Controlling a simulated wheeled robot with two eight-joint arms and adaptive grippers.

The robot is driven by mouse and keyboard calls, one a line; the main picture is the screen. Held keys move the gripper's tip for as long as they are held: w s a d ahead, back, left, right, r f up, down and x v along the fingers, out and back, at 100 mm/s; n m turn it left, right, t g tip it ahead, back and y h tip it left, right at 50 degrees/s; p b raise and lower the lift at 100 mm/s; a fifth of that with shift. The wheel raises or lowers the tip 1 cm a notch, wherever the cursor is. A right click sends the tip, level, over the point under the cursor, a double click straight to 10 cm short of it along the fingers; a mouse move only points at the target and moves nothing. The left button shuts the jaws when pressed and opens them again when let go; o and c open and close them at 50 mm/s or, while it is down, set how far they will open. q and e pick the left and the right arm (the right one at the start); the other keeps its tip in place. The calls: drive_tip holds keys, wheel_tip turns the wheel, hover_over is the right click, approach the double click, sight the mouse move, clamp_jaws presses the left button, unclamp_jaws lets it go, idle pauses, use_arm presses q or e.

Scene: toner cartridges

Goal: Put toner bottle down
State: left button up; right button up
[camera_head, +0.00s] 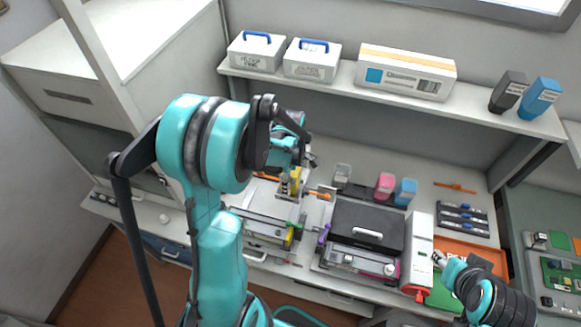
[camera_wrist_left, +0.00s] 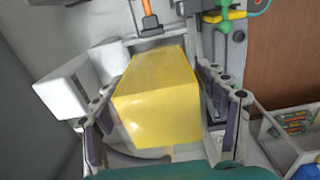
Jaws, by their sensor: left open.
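The yellow toner bottle (camera_wrist_left: 158,98) is large in the left wrist view, boxy and seen from above. It also shows as a small yellow patch in the head view (camera_head: 295,181). My left gripper (camera_wrist_left: 162,80) is open, with one finger on each side of the bottle. Whether a finger still touches it is hard to tell, and the bottle's underside is hidden. My right gripper (camera_head: 440,260) is small at the lower right.
A black printer unit (camera_head: 368,226) sits right of the left gripper. The shelf above bears white boxes with blue handles (camera_head: 257,52), a long carton (camera_head: 404,72), a black bottle (camera_head: 508,92) and a blue one (camera_head: 541,98). An orange tray (camera_head: 470,250) lies at right.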

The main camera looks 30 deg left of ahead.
use_arm(q)
wheel_tip(320, 180, up, 11)
drive_tip(key=shift+s+p, duration=0.1)
drive_tip(key=shift+p, duration=0.3)
drive_tip(key=shift+d+r, duration=0.1)
drive_tip(key=shift+r, duration=0.15)
drive_tip(key=s+d+r+m+t, duration=0.2)
drive_tip(key=s+d+m, duration=0.3)
drive_tip(key=m, duration=0.5)
drive_tip(key=s+d+r+m+t, duration=0.2)
drive_tip(key=s+d+m+t, duration=0.3)
drive_tip(key=m, duration=0.5)
drive_tip(key=shift+s+d+r+m, duration=0.2)
drive_tip(key=shift+s+r+m, duration=0.2)
drive_tip(key=shift+s, duration=0.1)
drive_tip(key=shift+f, duration=0.1)
